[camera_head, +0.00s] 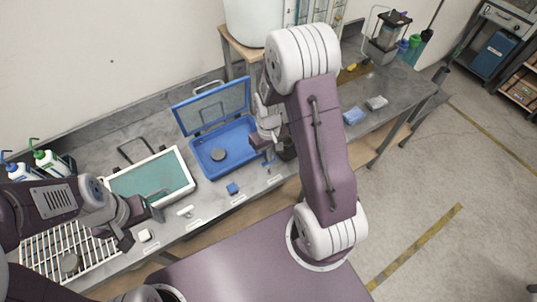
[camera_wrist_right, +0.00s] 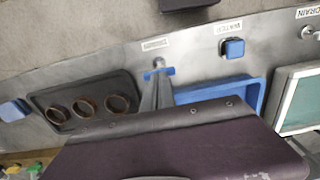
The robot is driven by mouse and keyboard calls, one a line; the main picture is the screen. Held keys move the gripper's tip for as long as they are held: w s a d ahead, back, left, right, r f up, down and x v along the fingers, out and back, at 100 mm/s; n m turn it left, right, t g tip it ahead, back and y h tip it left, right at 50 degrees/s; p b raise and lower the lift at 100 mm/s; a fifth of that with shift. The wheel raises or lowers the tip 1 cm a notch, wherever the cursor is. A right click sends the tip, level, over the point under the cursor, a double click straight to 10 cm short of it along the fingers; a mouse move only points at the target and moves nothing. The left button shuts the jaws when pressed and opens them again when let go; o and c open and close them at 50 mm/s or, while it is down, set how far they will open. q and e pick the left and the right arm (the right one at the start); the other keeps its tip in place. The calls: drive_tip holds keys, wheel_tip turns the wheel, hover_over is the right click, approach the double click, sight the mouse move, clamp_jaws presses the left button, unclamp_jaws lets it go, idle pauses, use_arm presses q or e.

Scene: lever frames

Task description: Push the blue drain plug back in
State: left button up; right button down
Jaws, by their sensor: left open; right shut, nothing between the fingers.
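Two blue pieces stand along the bench's front edge, and I cannot tell for certain which is the drain plug. One is a small blue T-shaped piece (camera_head: 268,163), also in the right wrist view (camera_wrist_right: 160,73), with a label beside it. The other is a blue square block (camera_head: 233,188), also in the right wrist view (camera_wrist_right: 233,48). My right gripper (camera_head: 274,146) is shut and empty; in the right wrist view its grey fingertips (camera_wrist_right: 157,80) are at the T-shaped piece, contact unclear. My left gripper (camera_head: 146,216) is open and empty, by the teal-lined tray's front corner.
A blue open-lidded case (camera_head: 205,168) holding a grey disc lies behind the blue pieces. The white-rimmed teal tray (camera_head: 185,163) and a white wire rack (camera_head: 45,255) are to the left. A dark tray with three round openings (camera_wrist_right: 66,122) is beside my right gripper. A white handle (camera_head: 184,211) sits at the front edge.

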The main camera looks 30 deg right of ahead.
drive_tip(key=shift+f, duration=0.4)
